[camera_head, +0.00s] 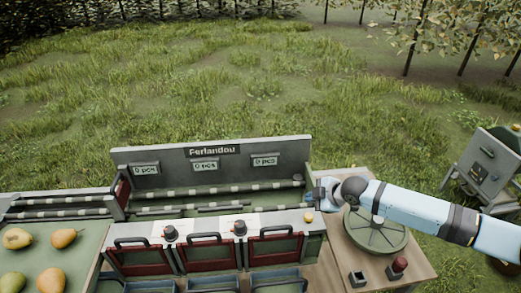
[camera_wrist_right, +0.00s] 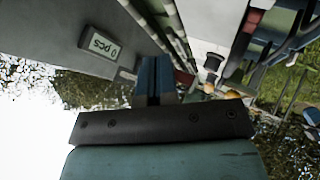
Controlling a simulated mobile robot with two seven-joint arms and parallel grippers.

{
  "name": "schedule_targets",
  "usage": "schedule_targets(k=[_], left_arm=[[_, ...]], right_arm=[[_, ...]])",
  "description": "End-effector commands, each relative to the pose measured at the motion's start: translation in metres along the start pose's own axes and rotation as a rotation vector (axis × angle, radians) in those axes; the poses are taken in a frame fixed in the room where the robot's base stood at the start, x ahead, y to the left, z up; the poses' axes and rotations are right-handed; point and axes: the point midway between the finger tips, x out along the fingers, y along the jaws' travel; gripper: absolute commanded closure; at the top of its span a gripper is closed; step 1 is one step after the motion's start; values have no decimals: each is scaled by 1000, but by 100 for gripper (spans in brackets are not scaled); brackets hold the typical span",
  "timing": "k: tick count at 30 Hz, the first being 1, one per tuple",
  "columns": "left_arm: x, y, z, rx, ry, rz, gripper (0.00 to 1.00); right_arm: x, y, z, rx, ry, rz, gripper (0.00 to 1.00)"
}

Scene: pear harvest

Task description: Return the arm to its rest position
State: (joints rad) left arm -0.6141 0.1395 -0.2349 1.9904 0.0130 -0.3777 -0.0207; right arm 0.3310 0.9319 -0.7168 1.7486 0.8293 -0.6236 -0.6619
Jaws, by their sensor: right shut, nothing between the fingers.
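My right arm reaches in from the right in the head view. Its gripper (camera_head: 322,192) is above the right end of the sorting machine (camera_head: 220,156). The right wrist view shows the blue fingers (camera_wrist_right: 155,80) together, with nothing visible between them. The machine's back panel and a "0 pcs" display (camera_wrist_right: 100,44) show beyond the fingers. My left gripper is not in view.
Several pears (camera_head: 64,238) lie on a green surface at the left. Three red-framed flaps (camera_head: 207,253) line the machine's front, with blue bins (camera_head: 280,280) below. A round green disc (camera_head: 376,232) lies under my right forearm. A grey cabinet (camera_head: 487,165) stands far right.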

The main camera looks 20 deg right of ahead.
Motion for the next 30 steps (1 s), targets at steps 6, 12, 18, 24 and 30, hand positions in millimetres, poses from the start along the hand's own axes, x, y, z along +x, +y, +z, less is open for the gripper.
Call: schedule_targets(k=[6, 12, 18, 24, 30], left_arm=[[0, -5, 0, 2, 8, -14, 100], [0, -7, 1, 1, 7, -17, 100], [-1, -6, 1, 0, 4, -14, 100], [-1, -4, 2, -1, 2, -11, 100], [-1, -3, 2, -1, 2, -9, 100]], right_arm=[[4, -22, -13, 17, 7, -26, 100], [-2, -130, -75, 162, -2, -131, 100], [-51, -206, -106, 434, -119, -144, 100], [-99, -237, -98, 660, -262, -104, 100], [-137, -257, -84, 832, -388, -64, 100]])
